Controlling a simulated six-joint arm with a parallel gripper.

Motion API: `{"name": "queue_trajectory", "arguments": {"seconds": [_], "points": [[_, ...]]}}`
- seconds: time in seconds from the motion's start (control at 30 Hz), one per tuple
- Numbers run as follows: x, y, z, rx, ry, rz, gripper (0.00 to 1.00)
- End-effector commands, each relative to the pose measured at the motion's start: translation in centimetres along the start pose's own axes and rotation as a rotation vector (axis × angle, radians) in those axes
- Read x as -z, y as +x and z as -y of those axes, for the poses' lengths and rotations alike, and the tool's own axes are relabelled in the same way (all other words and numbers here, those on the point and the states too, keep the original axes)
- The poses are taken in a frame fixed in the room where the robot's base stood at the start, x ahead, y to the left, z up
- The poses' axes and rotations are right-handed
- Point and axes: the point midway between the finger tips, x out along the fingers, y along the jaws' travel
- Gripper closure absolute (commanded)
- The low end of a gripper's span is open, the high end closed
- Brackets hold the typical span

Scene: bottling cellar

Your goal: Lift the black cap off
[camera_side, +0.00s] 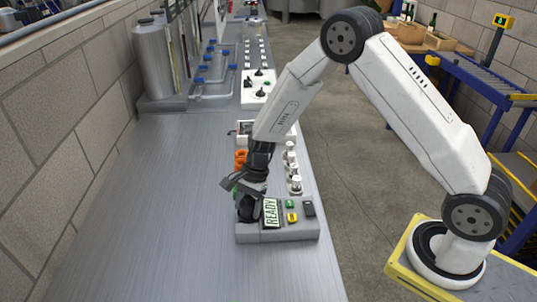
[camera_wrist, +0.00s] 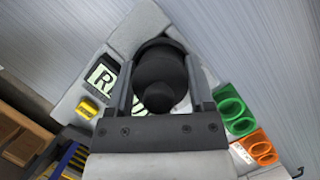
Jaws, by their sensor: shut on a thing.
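The black cap (camera_side: 245,208) is at the left end of a grey box (camera_side: 277,236) with a lit READY display (camera_side: 270,212). In the wrist view the black cap (camera_wrist: 158,72) is round, with a smaller round knob facing the camera. My gripper (camera_side: 247,190) reaches down from above, with one finger on each side of the cap, shut on it. The cap looks to be at the box's top; whether it is seated or slightly raised I cannot tell. What is under the cap is hidden.
The box also carries a green button (camera_side: 290,204), a yellow button (camera_side: 292,218) and a black switch (camera_side: 309,208). White-topped parts (camera_side: 293,170) stand behind the box. The metal bench (camera_side: 150,220) is clear to the left.

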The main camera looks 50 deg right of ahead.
Motion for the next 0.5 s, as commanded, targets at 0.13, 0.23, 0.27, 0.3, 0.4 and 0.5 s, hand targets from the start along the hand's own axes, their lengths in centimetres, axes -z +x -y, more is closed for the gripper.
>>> {"name": "queue_trajectory", "arguments": {"seconds": [0.13, 0.23, 0.27, 0.3, 0.4, 0.5], "points": [[0.0, 0.0, 0.0, 0.000, 0.000, 0.000, 0.88], [-0.1, -0.1, 0.0, 0.000, 0.000, 0.000, 0.88], [-0.1, -0.2, 0.0, 0.000, 0.000, 0.000, 0.88], [-0.1, -0.3, 0.0, 0.001, 0.000, 0.000, 0.88], [-0.3, -0.7, 0.1, 0.001, 0.000, 0.000, 0.88], [-0.6, -1.5, 0.1, 0.001, -0.001, 0.001, 0.88]]}}
